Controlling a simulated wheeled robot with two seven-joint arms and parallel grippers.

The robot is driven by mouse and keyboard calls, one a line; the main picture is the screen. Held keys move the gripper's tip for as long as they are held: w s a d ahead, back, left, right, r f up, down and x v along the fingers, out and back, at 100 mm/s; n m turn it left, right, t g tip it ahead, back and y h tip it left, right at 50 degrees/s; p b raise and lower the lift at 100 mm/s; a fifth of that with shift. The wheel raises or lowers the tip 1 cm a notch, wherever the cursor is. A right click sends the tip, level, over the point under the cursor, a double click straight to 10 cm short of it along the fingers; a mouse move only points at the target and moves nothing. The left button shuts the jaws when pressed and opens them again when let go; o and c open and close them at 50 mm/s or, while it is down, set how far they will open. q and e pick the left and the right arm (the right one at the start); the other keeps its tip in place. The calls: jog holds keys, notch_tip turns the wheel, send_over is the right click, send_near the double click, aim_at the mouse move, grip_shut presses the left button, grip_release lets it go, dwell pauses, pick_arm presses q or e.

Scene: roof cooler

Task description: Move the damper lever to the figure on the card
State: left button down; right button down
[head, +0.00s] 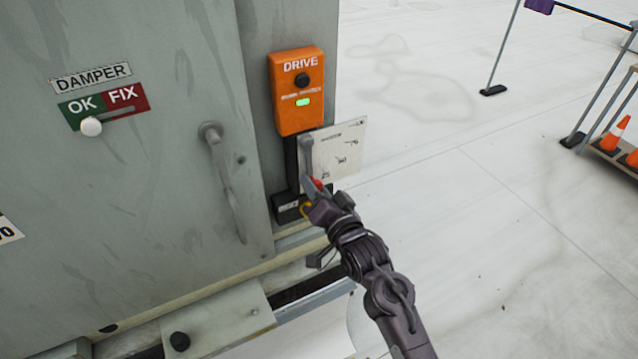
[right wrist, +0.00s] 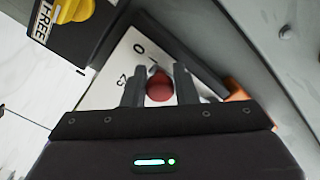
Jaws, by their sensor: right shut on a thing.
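The damper lever is a grey arm (head: 307,158) in front of a white plate (head: 345,140) with small dark marks, below the orange drive box. Its red knob (head: 319,184) also shows in the right wrist view (right wrist: 160,88). My right gripper (head: 314,190) is shut on the red knob, with a finger on each side in the wrist view (right wrist: 160,85). There the plate (right wrist: 118,68) shows a 0 and another figure, partly hidden by the fingers. The lever points down in the head view. No separate card is clearly readable. My left gripper is out of view.
The orange DRIVE box (head: 298,95) has a lit green light. A DAMPER sign (head: 91,77) and an OK/FIX slider with a white knob (head: 91,127) are on the grey cabinet. A door handle (head: 224,175) is left of the lever. Open floor lies right; cones (head: 617,135) stand far right.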

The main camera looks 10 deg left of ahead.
jog(key=shift+r, duration=0.55)
jog(key=c, duration=1.6)
grip_release()
jog(key=o, duration=0.4)
jog(key=shift+f, duration=0.25)
jog(key=shift+s, duration=0.1)
jog(key=shift+s+d+f, duration=0.15)
jog(key=shift+s+f, duration=0.05)
jog(key=b+v, duration=0.2)
jog(key=v, duration=0.5)
jog(key=shift+r+b, duration=0.2)
jog(key=shift+b, duration=0.1)
